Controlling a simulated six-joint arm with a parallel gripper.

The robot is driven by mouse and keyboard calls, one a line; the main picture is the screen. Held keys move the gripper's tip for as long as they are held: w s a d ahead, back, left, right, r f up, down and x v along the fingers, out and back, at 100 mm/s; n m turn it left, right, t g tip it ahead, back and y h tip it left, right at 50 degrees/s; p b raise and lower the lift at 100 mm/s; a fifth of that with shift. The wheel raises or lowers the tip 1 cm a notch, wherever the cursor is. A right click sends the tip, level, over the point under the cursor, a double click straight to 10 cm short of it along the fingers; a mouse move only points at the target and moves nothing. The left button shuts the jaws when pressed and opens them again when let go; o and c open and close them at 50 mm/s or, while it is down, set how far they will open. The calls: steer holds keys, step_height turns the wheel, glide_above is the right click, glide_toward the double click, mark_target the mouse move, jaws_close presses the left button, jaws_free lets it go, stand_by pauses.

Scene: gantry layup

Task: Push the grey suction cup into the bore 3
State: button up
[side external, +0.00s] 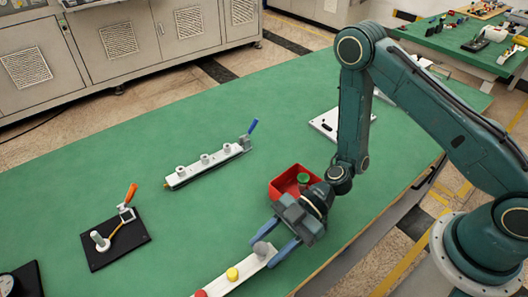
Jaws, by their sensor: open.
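The grey suction cup (261,248) sits at the near-right end of a white strip (226,278), beside a yellow cup (232,274) and a red cup (201,293). My gripper (263,254) is open, with its two blue fingers on either side of the grey cup. I cannot tell whether they touch it. A white rail (193,175) with three raised round bores lies at the middle of the table: one at left (181,170), one in the middle (205,159) and one at right (227,149). I cannot read which is bore 3.
A blue-handled clamp (251,129) stands at the rail's right end. A black plate (101,248) with an orange-handled clamp (130,195) lies at left. Green table (200,225) is clear between strip and rail.

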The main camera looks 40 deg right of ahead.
jaws_close()
steer(key=shift+r, duration=0.15)
step_height(320, 180, up, 20)
stand_by(1.3)
stand_by(0.5)
steer(key=w+d+f+m+t, duration=0.2)
steer(key=w+d+f, duration=0.1)
steer(key=w, duration=0.7)
steer(key=w+d+f+m+t+h, duration=0.1)
steer(key=w+d+f, duration=0.3)
steer(key=w, duration=0.7)
steer(key=w+d+f+m+t, duration=0.3)
steer(key=w+d+t, duration=0.1)
steer(key=w, duration=0.6)
steer(key=shift+w+d+f+h, duration=0.25)
steer(key=shift+d+h, duration=0.15)
steer(key=shift+d, duration=0.2)
